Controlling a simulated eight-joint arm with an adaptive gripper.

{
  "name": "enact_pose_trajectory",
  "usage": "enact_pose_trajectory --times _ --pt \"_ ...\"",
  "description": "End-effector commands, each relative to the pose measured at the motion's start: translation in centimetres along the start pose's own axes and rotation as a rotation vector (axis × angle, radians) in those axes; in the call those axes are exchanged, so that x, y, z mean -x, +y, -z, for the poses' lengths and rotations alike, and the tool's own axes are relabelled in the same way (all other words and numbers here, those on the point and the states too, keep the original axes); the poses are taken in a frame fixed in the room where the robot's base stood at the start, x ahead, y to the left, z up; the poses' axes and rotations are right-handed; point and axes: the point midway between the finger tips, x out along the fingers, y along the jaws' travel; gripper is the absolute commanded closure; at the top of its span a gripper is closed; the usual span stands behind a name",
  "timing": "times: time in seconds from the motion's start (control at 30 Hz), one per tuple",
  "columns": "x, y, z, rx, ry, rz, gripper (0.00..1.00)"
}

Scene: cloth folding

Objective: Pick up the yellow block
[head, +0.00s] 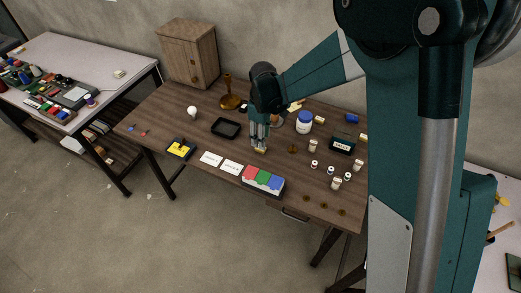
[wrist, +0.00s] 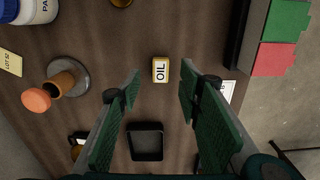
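A small block with yellow sides and a white top label reading "OIL" (wrist: 160,71) lies on the table in the wrist view. In the head view this pale yellowish block (head: 260,150) sits just below my gripper (head: 260,141). My gripper (wrist: 160,82) is open and empty, pointing down. In the wrist view the block lies ahead of the gap between the two green fingers. It appears apart from both fingers; the remaining height is hard to judge.
A black tray (head: 225,120) is left of my gripper. A box with red, green and blue panels (head: 263,180) stands at the front edge. A white jar (head: 304,124) and several small bottles are to the right. A yellow-topped black item (head: 180,149) lies front left.

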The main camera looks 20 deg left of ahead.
Motion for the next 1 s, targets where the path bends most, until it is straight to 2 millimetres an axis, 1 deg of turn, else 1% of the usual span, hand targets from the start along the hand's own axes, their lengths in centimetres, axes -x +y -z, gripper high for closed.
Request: enact_pose_trajectory --times 0.1,0.4,0.53,0.67,0.9,1.0 --pt "-0.7 0.0 0.0 0.000 0.000 0.000 0.65" --pt "-0.7 0.0 0.0 0.000 0.000 0.000 0.65" --pt "-1.1 0.0 0.0 0.000 0.000 0.000 0.65" --pt "-2.2 -0.1 0.0 0.000 0.000 0.000 0.65" --pt "-4.9 -0.1 0.0 0.000 0.000 0.000 0.65" --pt "-5.6 -0.1 0.0 0.000 0.000 0.000 0.65"
